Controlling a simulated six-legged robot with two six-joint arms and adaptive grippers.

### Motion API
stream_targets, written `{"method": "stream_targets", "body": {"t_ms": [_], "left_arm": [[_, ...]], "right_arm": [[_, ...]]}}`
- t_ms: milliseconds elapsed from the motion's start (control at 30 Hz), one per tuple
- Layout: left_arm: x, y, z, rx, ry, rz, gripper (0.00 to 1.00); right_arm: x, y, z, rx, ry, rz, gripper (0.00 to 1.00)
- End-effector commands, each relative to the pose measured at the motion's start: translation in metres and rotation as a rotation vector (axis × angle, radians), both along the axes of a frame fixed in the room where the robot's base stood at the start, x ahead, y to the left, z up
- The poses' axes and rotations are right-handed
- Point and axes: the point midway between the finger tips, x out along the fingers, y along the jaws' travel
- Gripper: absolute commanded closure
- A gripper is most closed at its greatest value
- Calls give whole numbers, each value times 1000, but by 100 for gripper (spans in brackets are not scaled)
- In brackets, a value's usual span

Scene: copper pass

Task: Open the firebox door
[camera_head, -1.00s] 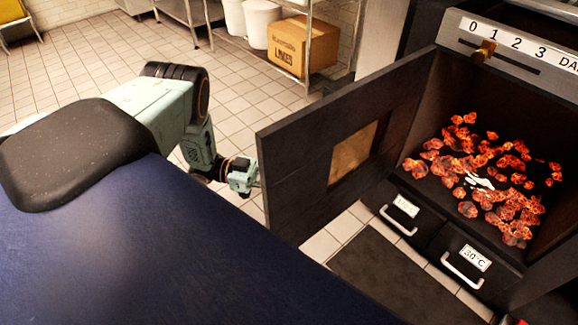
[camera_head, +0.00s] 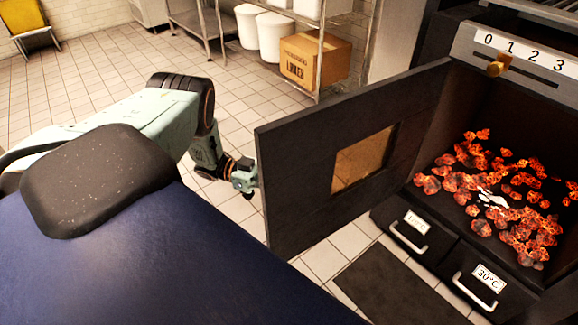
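The firebox door (camera_head: 300,165) is a dark panel with an amber window (camera_head: 362,160). It stands swung wide out from the firebox (camera_head: 440,150), hinged on the opening's left side. Glowing orange coals (camera_head: 490,190) lie inside the firebox in plain view. My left gripper (camera_head: 250,180) is at the door's free left edge, and its fingertips are partly hidden at or behind that edge. I cannot tell whether it grips or only touches the door. My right gripper is not in view.
Below the firebox are two drawers with handles, labelled in °C; one is the right drawer (camera_head: 483,280). A slider knob (camera_head: 499,65) sits on the numbered panel above. A shelf with a cardboard box (camera_head: 315,60) stands behind. Tiled floor (camera_head: 100,75) is open at the left.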

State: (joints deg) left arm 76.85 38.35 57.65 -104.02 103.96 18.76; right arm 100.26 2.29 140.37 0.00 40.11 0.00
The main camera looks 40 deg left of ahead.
Motion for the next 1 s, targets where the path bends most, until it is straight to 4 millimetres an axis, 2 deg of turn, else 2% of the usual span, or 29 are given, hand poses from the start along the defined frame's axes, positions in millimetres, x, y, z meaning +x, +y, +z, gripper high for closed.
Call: {"method": "stream_targets", "body": {"t_ms": [33, 133, 167, 467, 1000], "left_arm": [[-8, 2, -4, -2, 17, -5, 100], [-8, 2, -4, -3, 17, -5, 100], [-8, 2, -4, -3, 17, -5, 86], [-6, 1, -3, -1, 11, -5, 62], [-4, -1, -1, -1, 6, -3, 62]], "right_arm": [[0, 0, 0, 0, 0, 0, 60], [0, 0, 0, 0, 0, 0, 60], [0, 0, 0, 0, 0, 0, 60], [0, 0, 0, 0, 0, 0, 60], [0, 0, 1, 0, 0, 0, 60]]}}
